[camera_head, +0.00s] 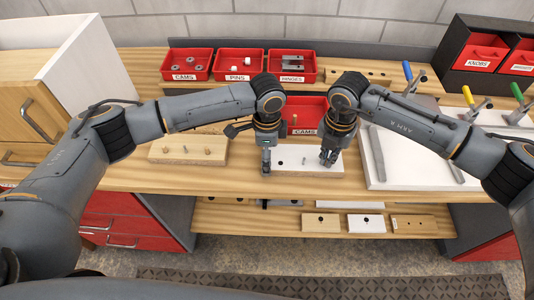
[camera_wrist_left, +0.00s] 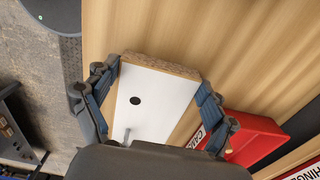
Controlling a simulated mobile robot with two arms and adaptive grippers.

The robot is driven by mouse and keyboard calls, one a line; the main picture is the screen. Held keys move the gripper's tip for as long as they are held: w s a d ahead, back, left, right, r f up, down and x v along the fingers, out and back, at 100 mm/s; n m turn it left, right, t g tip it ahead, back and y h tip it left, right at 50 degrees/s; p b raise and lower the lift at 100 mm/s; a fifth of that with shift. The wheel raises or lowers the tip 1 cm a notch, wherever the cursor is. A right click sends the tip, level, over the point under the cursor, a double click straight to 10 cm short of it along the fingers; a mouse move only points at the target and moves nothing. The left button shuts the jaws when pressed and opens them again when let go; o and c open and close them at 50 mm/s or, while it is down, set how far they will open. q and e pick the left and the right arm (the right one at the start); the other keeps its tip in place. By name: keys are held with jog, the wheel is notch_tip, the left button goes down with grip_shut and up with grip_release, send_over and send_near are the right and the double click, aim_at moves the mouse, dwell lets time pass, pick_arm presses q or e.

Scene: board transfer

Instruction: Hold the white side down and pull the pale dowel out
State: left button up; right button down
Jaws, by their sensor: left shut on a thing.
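The white side (camera_head: 292,169), a small white board with a chipboard edge, lies on the wooden bench in the middle of the head view. My left gripper (camera_head: 266,165) is at its left end; in the left wrist view its fingers are on both sides of the white side (camera_wrist_left: 160,97), shut on it. That view shows a dark hole and a grey pin (camera_wrist_left: 127,135) in its face. The grey pin (camera_head: 304,160) also stands between the grippers in the head view. My right gripper (camera_head: 328,158) points down over the right end. I cannot make out the pale dowel or the right fingers' opening.
A pale wooden board (camera_head: 188,151) with several pins lies to the left. A white panel (camera_head: 412,178) lies to the right. Several red bins line the back. The bench front is clear.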

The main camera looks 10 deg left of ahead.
jog(key=shift+r, duration=0.25)
pick_arm(q)
jog(key=shift+f, duration=0.1)
pick_arm(e)
jog(key=shift+r, duration=1.25)
jog(key=shift+r, duration=0.2)
pick_arm(q)
jog(key=shift+s, duration=0.1)
pick_arm(e)
jog(key=shift+r, duration=2.4)
jog(key=shift+w, duration=0.1)
jog(key=w+a, duration=0.4)
jog(key=w, duration=1.1)
jog(key=c, duration=1.4)
grip_release()
